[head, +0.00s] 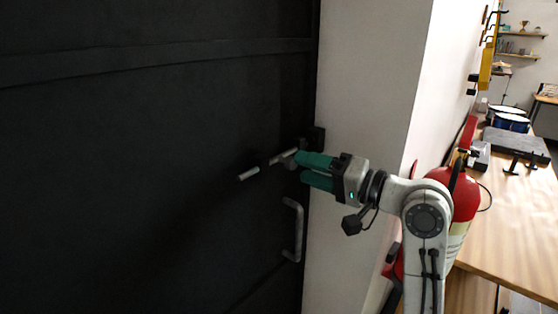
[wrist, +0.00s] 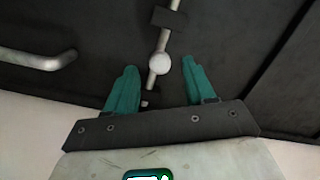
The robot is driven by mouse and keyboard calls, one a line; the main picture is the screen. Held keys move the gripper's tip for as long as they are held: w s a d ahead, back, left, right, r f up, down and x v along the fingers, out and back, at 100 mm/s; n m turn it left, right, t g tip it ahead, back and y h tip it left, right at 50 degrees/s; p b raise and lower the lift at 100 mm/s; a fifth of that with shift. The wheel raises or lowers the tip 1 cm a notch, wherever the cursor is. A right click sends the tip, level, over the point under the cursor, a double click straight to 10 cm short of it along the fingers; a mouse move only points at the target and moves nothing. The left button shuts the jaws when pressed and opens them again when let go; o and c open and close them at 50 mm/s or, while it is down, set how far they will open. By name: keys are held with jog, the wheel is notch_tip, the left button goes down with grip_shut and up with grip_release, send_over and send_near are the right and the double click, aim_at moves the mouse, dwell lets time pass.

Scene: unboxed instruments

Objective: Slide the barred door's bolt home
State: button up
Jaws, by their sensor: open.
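The dark door (head: 150,160) fills the left of the head view. Its bolt (head: 249,174) is a light grey rod lying across the door near its right edge, passing through dark brackets. A dark block (head: 316,137) sits at the door's right edge; whether the rod reaches into it is unclear. In the wrist view, the rod carries a round pale knob (wrist: 159,64) and runs up through a dark bracket (wrist: 170,18). My gripper (head: 298,168) is open at the bolt. In the wrist view its teal fingers (wrist: 159,70) stand either side of the knob, with gaps on both sides.
A grey door handle (head: 297,230) is below the bolt; it also shows at left in the wrist view (wrist: 40,61). A pale wall (head: 370,90) adjoins the door. A red fire extinguisher (head: 466,190) stands behind my arm, beside a wooden table (head: 515,235).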

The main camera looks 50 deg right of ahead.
aim_at(285, 162)
jog(key=w, duration=0.4)
jog(key=w+a+p, duration=0.1)
jog(key=w, duration=0.2)
jog(key=shift+c, duration=0.2)
jog(key=shift+f, duration=0.1)
grip_shut()
